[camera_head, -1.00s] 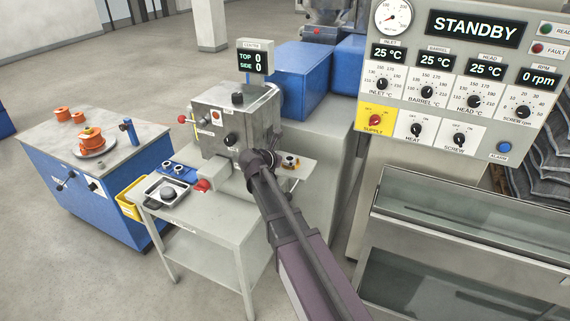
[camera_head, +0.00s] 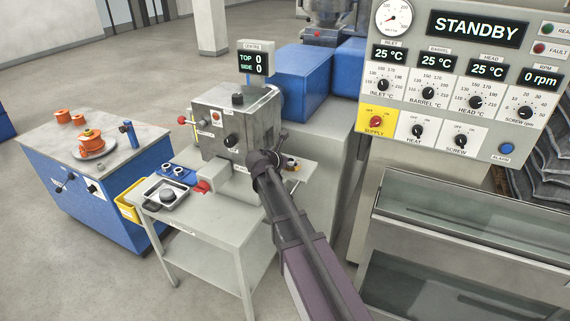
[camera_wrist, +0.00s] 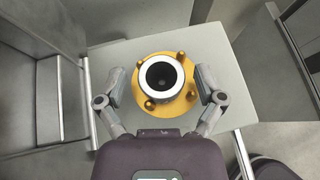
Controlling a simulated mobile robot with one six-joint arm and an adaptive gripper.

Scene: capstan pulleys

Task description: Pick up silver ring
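The silver ring (camera_wrist: 161,55) is a pale round band with a dark bore, resting on an orange-gold flange (camera_wrist: 190,88) with several brass pegs. In the wrist view my gripper (camera_wrist: 160,74) is open, with one finger to the left of the flange and one to the right. The ring lies between the fingers, and nothing is gripped. Whether the fingertips are level with the ring is hard to tell.
The flange stands on a grey table (camera_wrist: 212,62) beside the grey machine head (camera_head: 222,125). A tray (camera_head: 167,194) and blue holder (camera_head: 175,172) sit on the trolley. A blue cabinet (camera_head: 85,205) is left. The control panel (camera_head: 455,70) stands right.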

